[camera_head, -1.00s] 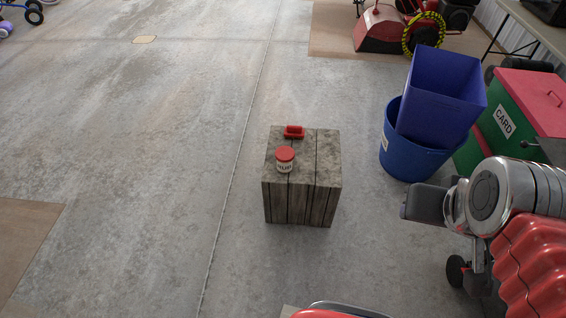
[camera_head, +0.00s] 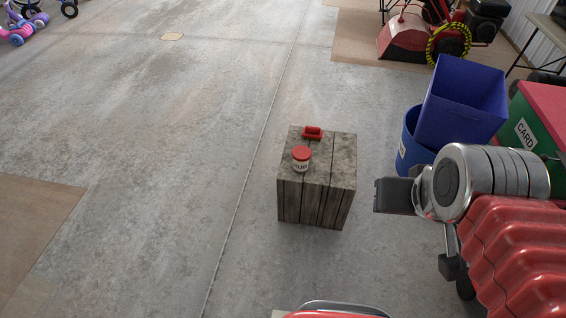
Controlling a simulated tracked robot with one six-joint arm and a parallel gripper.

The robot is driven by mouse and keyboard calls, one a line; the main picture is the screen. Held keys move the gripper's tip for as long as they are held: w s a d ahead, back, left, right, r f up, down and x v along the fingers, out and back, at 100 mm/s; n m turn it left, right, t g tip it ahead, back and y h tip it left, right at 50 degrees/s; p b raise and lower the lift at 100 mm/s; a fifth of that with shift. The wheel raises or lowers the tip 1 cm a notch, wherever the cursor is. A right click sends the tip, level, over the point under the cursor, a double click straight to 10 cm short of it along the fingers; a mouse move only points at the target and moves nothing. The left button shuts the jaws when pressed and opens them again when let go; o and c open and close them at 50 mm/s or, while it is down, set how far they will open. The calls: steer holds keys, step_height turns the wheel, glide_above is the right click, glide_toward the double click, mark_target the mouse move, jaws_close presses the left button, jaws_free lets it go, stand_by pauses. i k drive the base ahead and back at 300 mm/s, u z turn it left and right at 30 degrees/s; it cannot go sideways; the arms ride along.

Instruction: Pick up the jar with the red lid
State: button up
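The jar with the red lid (camera_head: 301,160) stands upright on top of a wooden crate (camera_head: 318,200), near its left front side. The jar has a pale label with dark letters. A small red object (camera_head: 312,132) lies on the crate behind the jar. My gripper (camera_head: 394,195) is to the right of the crate and apart from the jar. Only its dark end shows from the side, so its finger opening cannot be seen.
Blue bins (camera_head: 459,105) and a green container marked CARD (camera_head: 530,130) stand at the right. A red machine (camera_head: 410,38) with a yellow-black coil is at the back right. A ride-on toy (camera_head: 28,28) is at the far left. The concrete floor left of the crate is clear.

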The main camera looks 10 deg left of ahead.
mark_target(302, 154)
steer(key=u, duration=1)
steer(key=i, duration=1.5)
steer(key=u, duration=0.05)
